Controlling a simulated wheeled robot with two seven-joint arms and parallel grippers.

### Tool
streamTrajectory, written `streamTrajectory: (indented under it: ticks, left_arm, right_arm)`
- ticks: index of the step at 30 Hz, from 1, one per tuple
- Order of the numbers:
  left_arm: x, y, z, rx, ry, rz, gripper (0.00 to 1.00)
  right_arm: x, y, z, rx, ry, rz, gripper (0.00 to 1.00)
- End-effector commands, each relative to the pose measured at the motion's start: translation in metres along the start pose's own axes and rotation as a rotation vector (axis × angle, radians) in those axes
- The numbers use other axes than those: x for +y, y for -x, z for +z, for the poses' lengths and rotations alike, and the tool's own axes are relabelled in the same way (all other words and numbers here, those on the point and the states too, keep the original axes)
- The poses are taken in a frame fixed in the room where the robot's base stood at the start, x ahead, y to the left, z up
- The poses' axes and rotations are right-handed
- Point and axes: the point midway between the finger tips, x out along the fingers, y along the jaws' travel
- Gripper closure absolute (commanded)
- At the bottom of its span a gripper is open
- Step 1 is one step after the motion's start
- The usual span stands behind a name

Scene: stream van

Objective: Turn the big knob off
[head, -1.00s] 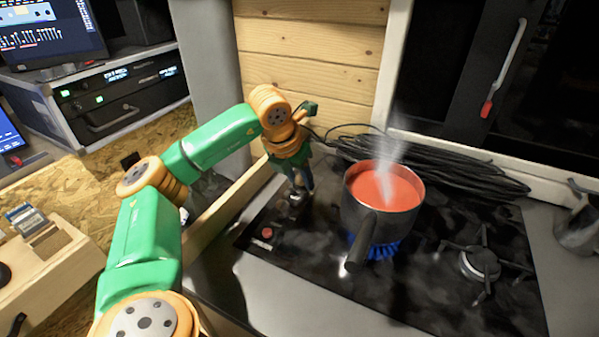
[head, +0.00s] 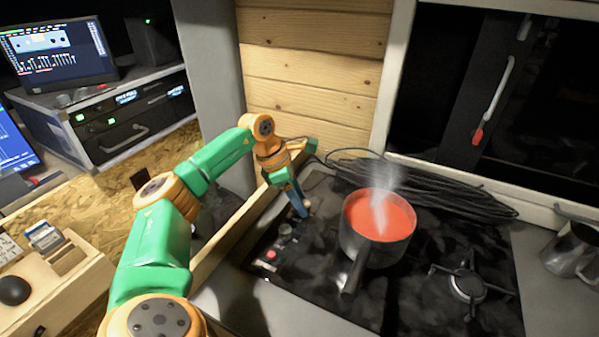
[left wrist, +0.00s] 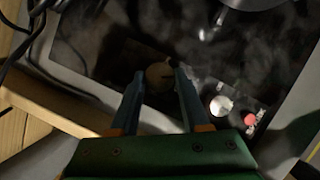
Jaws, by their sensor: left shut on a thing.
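The cooktop (head: 318,285) has a row of controls along its left side. In the head view my left gripper (head: 302,207) reaches down to the cooktop's left edge, and only a small pale bit of the knob (head: 308,203) shows. A smaller silver knob (left wrist: 221,105) and a red button (left wrist: 250,119) lie beside it, untouched. My right gripper is not in view.
A saucepan of red soup (head: 377,240) steams on the cooktop, its handle pointing to the front left. No flame shows under it. A bare burner (head: 467,285) is at the right. Black cables (head: 430,185) lie behind, and a wooden rail (head: 240,220) runs along the left.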

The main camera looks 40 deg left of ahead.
Motion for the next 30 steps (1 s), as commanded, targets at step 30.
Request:
streamTrajectory:
  ticks: [30]
  left_arm:
    - [0.003,-0.001,0.001,0.002,-0.496,-0.206,1.00]
  right_arm:
    - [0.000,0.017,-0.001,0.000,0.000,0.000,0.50]
